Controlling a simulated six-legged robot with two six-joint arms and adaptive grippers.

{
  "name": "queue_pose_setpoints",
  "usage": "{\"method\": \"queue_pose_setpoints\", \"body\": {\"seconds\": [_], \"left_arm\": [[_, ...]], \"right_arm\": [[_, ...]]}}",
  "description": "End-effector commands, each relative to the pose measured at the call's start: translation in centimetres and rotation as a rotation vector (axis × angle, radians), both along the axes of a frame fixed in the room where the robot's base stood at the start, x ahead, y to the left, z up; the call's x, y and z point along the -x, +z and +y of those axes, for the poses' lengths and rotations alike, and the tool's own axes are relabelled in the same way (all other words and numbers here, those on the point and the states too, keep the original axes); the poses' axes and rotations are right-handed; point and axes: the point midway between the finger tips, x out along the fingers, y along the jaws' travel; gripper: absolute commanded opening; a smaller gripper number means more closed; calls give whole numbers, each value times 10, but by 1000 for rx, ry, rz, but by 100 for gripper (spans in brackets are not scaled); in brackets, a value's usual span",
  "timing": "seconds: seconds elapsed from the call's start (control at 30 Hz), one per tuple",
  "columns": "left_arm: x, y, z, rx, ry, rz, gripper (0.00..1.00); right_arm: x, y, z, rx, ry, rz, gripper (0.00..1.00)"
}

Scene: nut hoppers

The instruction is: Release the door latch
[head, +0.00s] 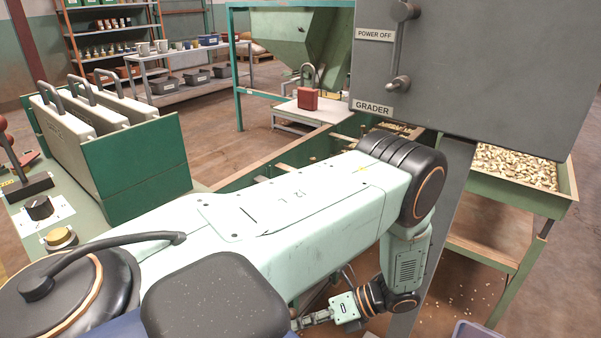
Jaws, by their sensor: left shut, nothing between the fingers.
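A grey cabinet (480,85) with labels POWER OFF and GRADER fills the upper right. On its left part is an upright grey handle (398,48) with a round boss at the top and a knob at the bottom; I cannot tell whether this is the door latch. No other part reads clearly as a latch. My left arm reaches across the middle and bends down, and its gripper (304,322) is low at the bottom centre, well below the handle and apart from it. The gripper is shut and empty, pointing left, partly hidden behind my arm. My right gripper is out of view.
A tray of nuts (558,206) is at the right below the cabinet. A green box with handled white plates (140,165) stands at left on a bench with knobs. Shelves line the back.

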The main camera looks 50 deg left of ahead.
Motion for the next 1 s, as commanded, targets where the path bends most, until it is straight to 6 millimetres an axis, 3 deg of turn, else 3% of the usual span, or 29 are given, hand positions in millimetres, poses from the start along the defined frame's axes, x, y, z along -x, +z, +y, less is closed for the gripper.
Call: {"method": "queue_pose_setpoints", "body": {"seconds": [0.77,1.0], "left_arm": [[0,0,0,1,1,0,0],[23,-8,-12,1,2,3,0]], "right_arm": [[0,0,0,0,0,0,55],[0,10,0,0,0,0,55]]}}
